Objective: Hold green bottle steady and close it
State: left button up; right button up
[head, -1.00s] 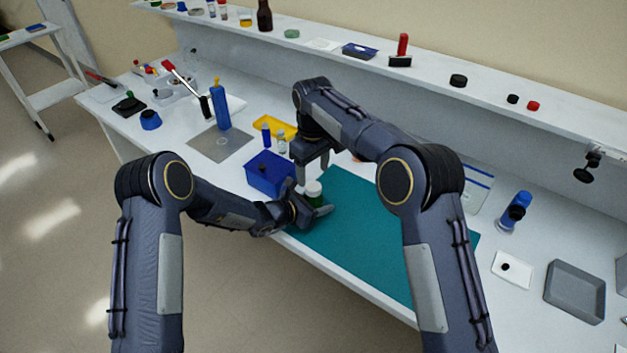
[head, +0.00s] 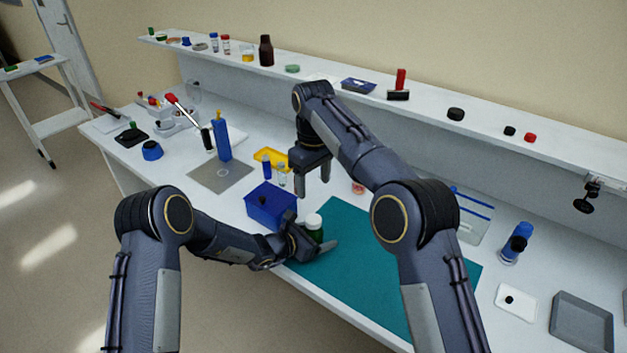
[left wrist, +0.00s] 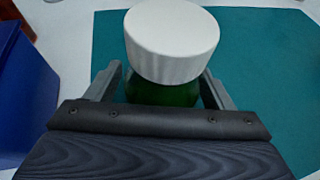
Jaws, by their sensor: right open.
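The green bottle (head: 317,236) stands upright at the left end of the teal mat, with a wide white cap (head: 313,220) on its top. In the left wrist view, the white cap (left wrist: 172,38) hides most of the green body (left wrist: 162,95) below. My left gripper (head: 320,239) is low at the bottle, with one finger on each side of the green body, shut on it. How tightly the cap sits cannot be told. My right gripper (head: 312,190) is open and empty above the cap, pointing down, clear of it.
A blue box (head: 271,207) stands close to the left of the bottle. Behind are a yellow tray (head: 272,158) and small vials (head: 267,167). The teal mat (head: 350,265) is otherwise clear. A shelf (head: 430,108) with bottles and caps runs along the back.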

pick_arm(q)
jog(key=shift+s+a+r, duration=0.15)
jog(key=shift+s+a, duration=0.15)
jog(key=shift+a, duration=0.1)
jog(key=b+v, duration=0.2)
jog(key=v, duration=0.4)
jog(key=shift+s+a+r, duration=0.25)
